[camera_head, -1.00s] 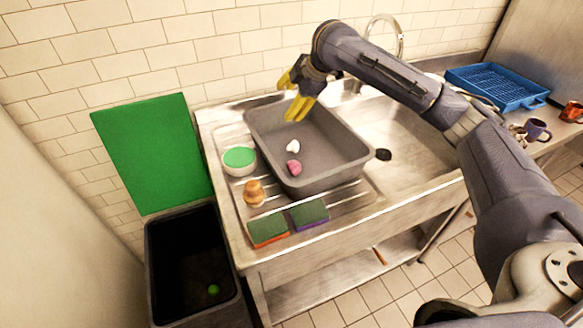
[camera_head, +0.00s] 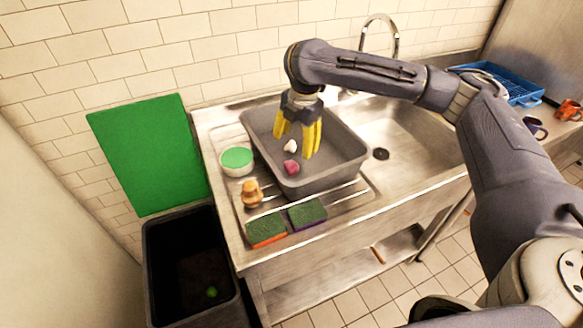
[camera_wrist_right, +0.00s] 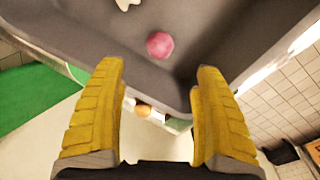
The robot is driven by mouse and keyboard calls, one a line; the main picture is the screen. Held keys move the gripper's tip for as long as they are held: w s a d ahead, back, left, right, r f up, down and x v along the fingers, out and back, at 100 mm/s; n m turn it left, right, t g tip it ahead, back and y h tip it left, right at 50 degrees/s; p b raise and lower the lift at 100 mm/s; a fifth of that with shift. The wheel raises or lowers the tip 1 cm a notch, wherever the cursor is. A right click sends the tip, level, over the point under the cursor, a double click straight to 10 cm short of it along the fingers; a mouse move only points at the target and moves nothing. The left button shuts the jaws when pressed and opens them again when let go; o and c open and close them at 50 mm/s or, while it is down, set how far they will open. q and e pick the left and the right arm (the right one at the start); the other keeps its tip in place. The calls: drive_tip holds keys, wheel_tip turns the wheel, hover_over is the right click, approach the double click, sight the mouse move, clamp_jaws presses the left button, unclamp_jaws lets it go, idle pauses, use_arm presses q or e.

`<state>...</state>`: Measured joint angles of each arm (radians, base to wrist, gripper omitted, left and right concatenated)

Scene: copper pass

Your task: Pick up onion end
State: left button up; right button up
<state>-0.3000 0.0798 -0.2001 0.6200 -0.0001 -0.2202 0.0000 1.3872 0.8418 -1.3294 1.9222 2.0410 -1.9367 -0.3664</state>
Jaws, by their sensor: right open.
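A pink rounded piece (camera_head: 291,167), which looks like the onion end, lies on the floor of the grey tub (camera_head: 345,172) near its front left side. It also shows in the right wrist view (camera_wrist_right: 160,45), beyond the fingertips and between their lines. A small white piece (camera_head: 290,146) lies just behind it, and shows at the top edge of the wrist view (camera_wrist_right: 126,4). My right gripper (camera_head: 294,145) points down into the tub, its yellow fingers spread and empty. The fingers are apart from both pieces. My left gripper is not in view.
The tub walls surround the pieces. Left and front of the tub are a green-topped bowl (camera_head: 237,159), a brown knobbed object (camera_head: 251,193) and two sponges (camera_head: 266,230) (camera_head: 307,212). A dark bin (camera_head: 190,260) stands at left. The sink basin (camera_head: 415,135) is clear.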

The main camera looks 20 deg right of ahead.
sight(292, 162)
drive_tip(key=shift+w+a+f, duration=0.1)
drive_tip(key=shift+w+f, duration=0.2)
drive_tip(key=shift+f, duration=1.65)
drive_tip(key=shift+w+a+f, duration=0.1)
drive_tip(key=shift+w+f, duration=0.15)
drive_tip(key=shift+f, duration=1.75)
drive_tip(key=shift+w+a+f, duration=0.1)
drive_tip(key=shift+w+f, duration=0.2)
drive_tip(key=shift+f, duration=1.65)
drive_tip(key=c, duration=1.2)
drive_tip(key=shift+c, duration=0.3)
wheel_tip(292, 162, up, 20)
